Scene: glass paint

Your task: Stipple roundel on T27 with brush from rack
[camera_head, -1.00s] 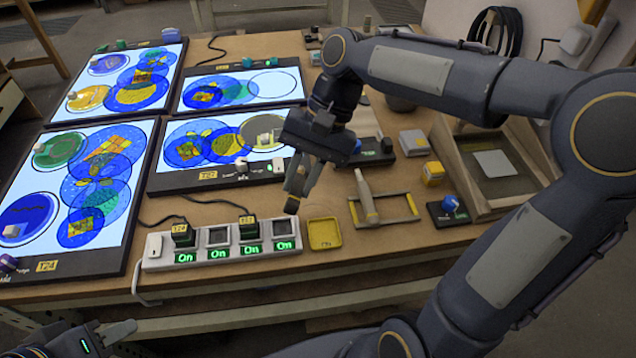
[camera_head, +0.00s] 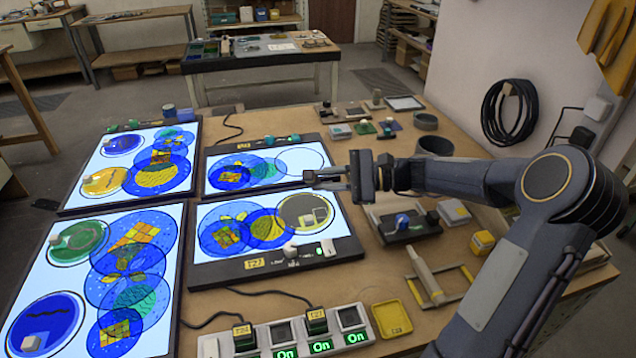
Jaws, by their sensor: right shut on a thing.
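The T27 panel (camera_head: 222,275) is a lit light table in the middle, with its label on the front edge. It bears overlapping blue roundels (camera_head: 222,236) and a grey-olive roundel (camera_head: 300,207) with small pieces on it at right. My right gripper (camera_head: 328,180) is above the gap between T27 and the panel behind, fingers pointing left. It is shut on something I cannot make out. A pale-handled tool (camera_head: 424,272), possibly the brush, leans across a yellow-barred frame (camera_head: 455,283) at right. My left gripper is out of view.
A power strip (camera_head: 275,342) with T24 and T27 plugs and lit "On" signs runs along the front. A yellow tray (camera_head: 391,318) and a yellow block (camera_head: 482,243) lie at right. Other lit panels (camera_head: 150,165) stand left and behind. A grey cup (camera_head: 434,146) stands behind my right arm.

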